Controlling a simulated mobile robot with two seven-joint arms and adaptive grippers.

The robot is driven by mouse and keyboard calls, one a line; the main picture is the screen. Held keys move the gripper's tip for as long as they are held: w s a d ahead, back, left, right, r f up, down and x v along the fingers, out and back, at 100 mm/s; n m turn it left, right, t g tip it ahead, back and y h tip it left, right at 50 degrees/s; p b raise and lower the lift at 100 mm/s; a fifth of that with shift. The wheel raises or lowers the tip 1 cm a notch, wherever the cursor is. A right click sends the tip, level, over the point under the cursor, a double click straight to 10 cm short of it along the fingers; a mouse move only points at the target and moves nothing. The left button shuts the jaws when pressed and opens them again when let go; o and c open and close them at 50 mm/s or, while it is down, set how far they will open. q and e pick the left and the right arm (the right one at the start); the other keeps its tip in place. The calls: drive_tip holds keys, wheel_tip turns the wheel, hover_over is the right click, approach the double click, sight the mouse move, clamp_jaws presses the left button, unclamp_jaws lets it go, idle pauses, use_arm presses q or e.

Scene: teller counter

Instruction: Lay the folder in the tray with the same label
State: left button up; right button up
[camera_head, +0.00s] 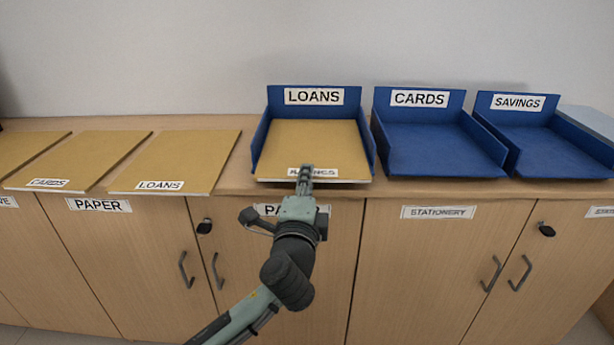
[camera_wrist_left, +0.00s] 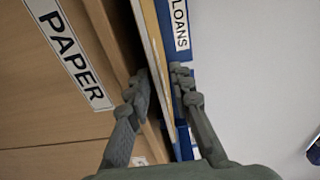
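A tan folder (camera_head: 314,140) lies level inside the walls of the blue LOANS tray (camera_head: 316,97). Its front label, partly covered by my fingertip, seems to read SAVINGS. My left gripper (camera_head: 305,172) is at the folder's front edge. Whether the folder rests on the tray floor is hidden. To the right stand the blue CARDS tray (camera_head: 440,150) and the blue SAVINGS tray (camera_head: 560,150), both empty.
Tan folders labelled LOANS (camera_head: 178,160) and CARDS (camera_head: 82,158) lie on the wooden counter at left, with another at the picture's edge (camera_head: 22,148). Tray side walls stand up between the trays. Cabinet doors (camera_head: 430,270) with handles are below, and a wall is behind.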

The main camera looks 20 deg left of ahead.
use_arm(q)
drive_tip(key=shift+c, duration=1.1)
clamp_jaws()
drive_tip(key=s+d+r+p, duration=0.1)
drive_tip(key=s+r+p, duration=0.2)
drive_tip(key=s, duration=0.3)
drive_tip(key=s+d+r+p, duration=0.1)
drive_tip(key=s+r+p, duration=0.2)
drive_tip(key=s, duration=0.4)
drive_tip(key=shift+s+d+r+p, duration=0.3)
drive_tip(key=shift+d+r, duration=0.1)
drive_tip(key=shift+r, duration=0.4)
